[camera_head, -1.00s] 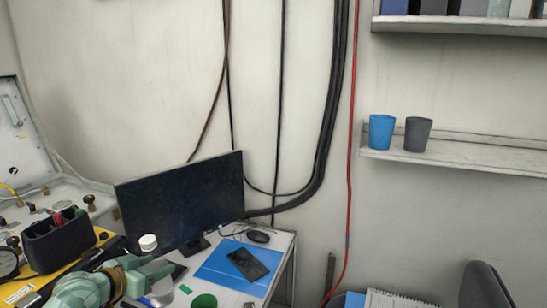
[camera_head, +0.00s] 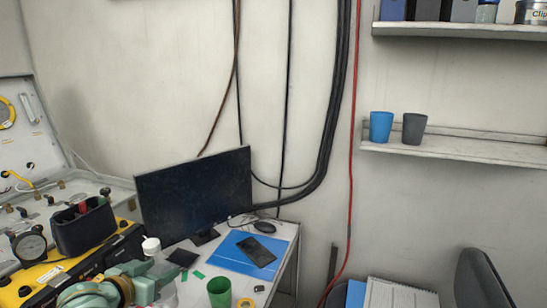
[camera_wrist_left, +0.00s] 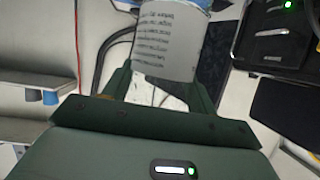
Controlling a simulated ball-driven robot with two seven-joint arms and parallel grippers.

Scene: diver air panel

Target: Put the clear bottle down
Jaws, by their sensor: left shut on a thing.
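The clear bottle (camera_head: 167,284) with a white cap (camera_head: 152,245) shows at the lower left of the head view, in front of the monitor. My left gripper (camera_head: 150,286) is shut on it. In the left wrist view the bottle's printed label (camera_wrist_left: 168,45) sits between the two dark green fingers of the gripper (camera_wrist_left: 160,88). The bottle looks nearly upright in the head view. Its base is hidden or out of frame, so I cannot tell whether it touches the desk (camera_head: 284,232). My right gripper is not in view.
A green cup (camera_head: 219,292) and a yellow tape roll (camera_head: 245,303) are right of the bottle. Behind are a monitor (camera_head: 195,192), a blue folder (camera_head: 225,254) with a phone (camera_head: 256,251), and a mouse (camera_head: 264,227). A yellow panel with a black bin (camera_head: 85,230) is at the left.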

